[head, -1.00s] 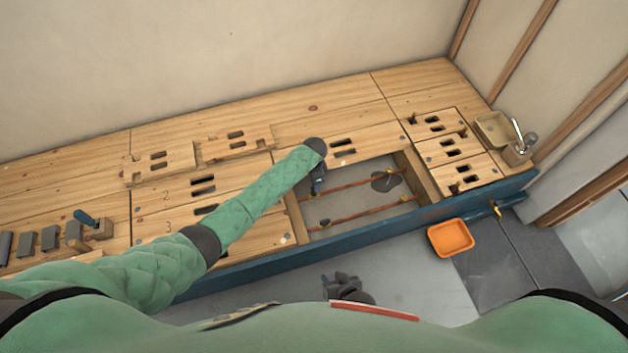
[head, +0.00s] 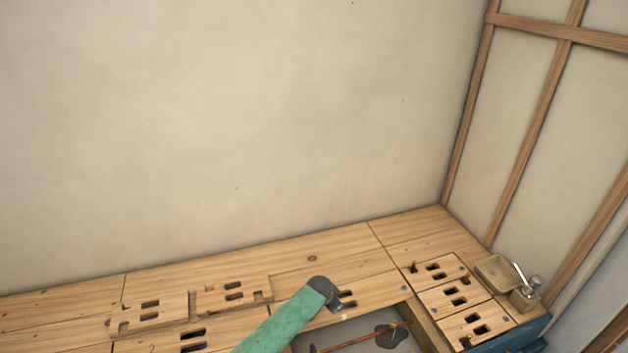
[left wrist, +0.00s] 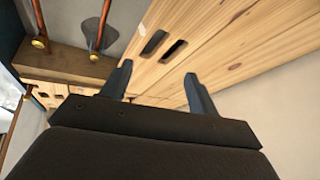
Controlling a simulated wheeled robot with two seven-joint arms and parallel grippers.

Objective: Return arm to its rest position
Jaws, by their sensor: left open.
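My left arm (head: 285,322), in a green sleeve, reaches in from the bottom of the head view. Its dark wrist end (head: 323,290) is over the wooden bench top, beside the open bay; the fingers are hardly visible there. In the left wrist view my left gripper (left wrist: 160,85) has its two fingers apart with nothing between them. It faces a wooden panel with two slots (left wrist: 165,45). My right gripper is not in the head view.
The open bay (head: 350,335) holds copper pipes (head: 365,337). Slotted wooden panels (head: 455,297) and a small sink with a tap (head: 500,272) are at the right. A plain wall (head: 230,130) stands behind the bench. The space above it is clear.

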